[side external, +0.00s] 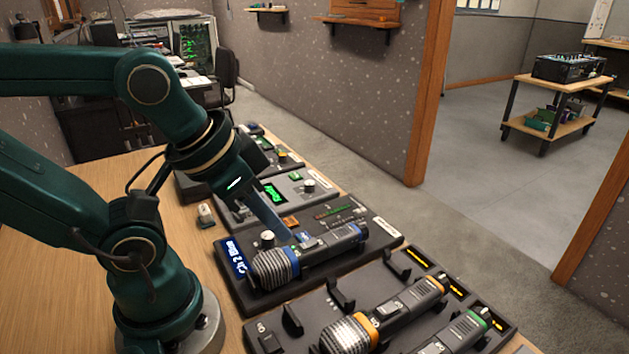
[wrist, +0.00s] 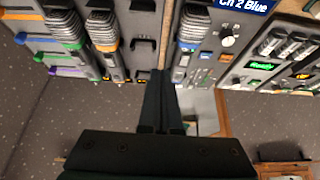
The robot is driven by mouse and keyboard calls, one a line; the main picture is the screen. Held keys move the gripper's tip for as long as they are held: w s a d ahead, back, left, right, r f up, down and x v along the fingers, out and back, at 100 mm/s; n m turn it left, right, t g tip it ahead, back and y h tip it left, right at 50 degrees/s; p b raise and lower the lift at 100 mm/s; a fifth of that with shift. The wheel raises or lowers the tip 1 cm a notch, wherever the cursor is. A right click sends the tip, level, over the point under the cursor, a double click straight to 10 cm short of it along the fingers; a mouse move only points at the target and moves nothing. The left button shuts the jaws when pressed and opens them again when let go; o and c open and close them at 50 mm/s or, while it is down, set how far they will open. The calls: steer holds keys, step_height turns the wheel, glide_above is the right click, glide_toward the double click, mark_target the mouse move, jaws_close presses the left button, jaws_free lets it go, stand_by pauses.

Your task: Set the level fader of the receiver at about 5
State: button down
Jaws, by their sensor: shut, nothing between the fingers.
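The receiver (side external: 226,284) is a dark panel with a lit "Ch 2 Blue" label (side external: 237,257); the label also shows in the wrist view (wrist: 245,5). A blue-banded microphone (side external: 318,253) lies along its near side. The panel has a pale knob (side external: 267,238), a green level strip (side external: 334,211) and small controls; I cannot tell clearly which is the level fader or read its setting. My gripper (side external: 288,236) is shut and empty, pointing down over the panel just behind the microphone. The wrist view shows its fingers together (wrist: 172,85); contact cannot be told.
A dark tray (side external: 300,303) with upright cradles and orange- and green-banded microphones (side external: 382,318) is close in front. Another unit with a green "Ready" display (side external: 275,191) stands behind. Bare wooden table (side external: 60,290) lies at left.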

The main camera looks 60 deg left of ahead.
steer(key=c, duration=1.5)
jaws_free()
steer(key=shift+c, duration=0.2)
steer(key=o, duration=0.5)
steer(key=shift+o, duration=0.9)
steer(key=shift+w+d+r+m, duration=0.1)
steer(key=shift+w+r+m, duration=0.15)
steer(key=shift+m, duration=0.05)
steer(key=w+r+m+t, duration=0.1)
steer(key=w+r+t, duration=0.1)
steer(key=w+r, duration=0.3)
steer(key=n+g, duration=0.1)
steer(key=g, duration=0.1)
glide_above(360, 210)
steer(key=s+d, duration=0.2)
step_height(360, 210, down, 10)
steer(key=shift+n+g, duration=0.3)
steer(key=shift+g, duration=0.3)
steer(key=f, duration=0.1)
steer(key=a+f, duration=0.2)
steer(key=f, duration=0.1)
steer(key=shift+s, duration=0.3)
steer(key=shift+x, duration=2.35)
